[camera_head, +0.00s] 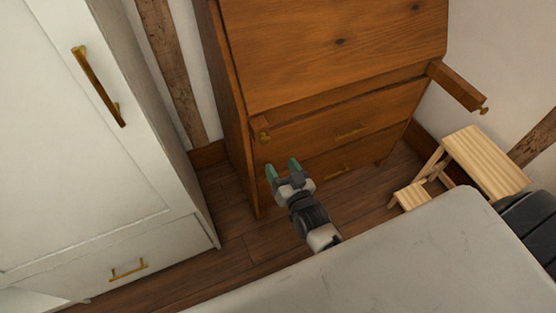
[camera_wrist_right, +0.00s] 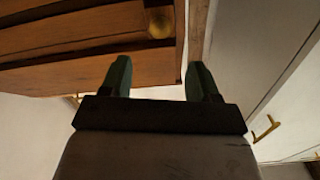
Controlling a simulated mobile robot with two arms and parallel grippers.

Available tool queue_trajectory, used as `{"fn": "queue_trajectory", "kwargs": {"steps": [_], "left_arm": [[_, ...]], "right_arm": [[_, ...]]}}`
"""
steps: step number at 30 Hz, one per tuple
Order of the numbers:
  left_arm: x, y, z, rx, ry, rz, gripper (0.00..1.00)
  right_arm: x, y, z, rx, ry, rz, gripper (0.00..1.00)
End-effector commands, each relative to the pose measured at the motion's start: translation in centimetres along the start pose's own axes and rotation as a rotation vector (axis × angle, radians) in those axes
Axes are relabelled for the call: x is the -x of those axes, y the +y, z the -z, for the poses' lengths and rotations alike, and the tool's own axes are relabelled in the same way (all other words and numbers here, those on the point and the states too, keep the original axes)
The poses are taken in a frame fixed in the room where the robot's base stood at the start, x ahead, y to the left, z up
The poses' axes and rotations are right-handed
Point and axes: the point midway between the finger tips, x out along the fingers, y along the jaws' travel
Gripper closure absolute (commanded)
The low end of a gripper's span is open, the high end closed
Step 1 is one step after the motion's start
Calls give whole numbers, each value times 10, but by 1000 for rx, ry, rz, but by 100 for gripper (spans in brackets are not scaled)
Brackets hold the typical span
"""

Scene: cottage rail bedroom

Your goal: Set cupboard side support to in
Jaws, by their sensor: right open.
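The brown wooden bureau (camera_head: 335,50) stands at the back with its sloping front closed. My left gripper is not in view.
The bureau's other support (camera_head: 458,86) sticks far out at the right. A white cupboard (camera_head: 70,150) stands close at the left. A light wooden step stool (camera_head: 485,160) is at the right. A pale surface (camera_head: 400,255) fills the foreground. Floor shows between it and the bureau.

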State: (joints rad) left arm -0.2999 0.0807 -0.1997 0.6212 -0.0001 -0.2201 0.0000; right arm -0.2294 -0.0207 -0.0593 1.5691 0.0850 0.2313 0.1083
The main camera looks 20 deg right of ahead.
Motion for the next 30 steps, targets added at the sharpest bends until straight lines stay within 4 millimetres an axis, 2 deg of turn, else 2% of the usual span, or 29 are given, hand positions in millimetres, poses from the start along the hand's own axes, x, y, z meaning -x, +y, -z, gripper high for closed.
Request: {"fn": "queue_trajectory", "kwargs": {"steps": [9, 15, 19, 23, 30], "left_arm": [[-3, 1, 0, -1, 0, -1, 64], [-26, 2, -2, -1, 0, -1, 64], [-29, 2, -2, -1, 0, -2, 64], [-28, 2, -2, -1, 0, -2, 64], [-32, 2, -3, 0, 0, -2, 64]], "right_arm": [[1, 0, -2, 20, 0, 1, 39], [10, 0, -6, 322, 1, 2, 39], [9, 0, -3, 444, 1, 0, 39], [-7, -1, -1, 453, 2, 0, 39], [-53, -1, -1, 450, 2, 1, 39]]}}
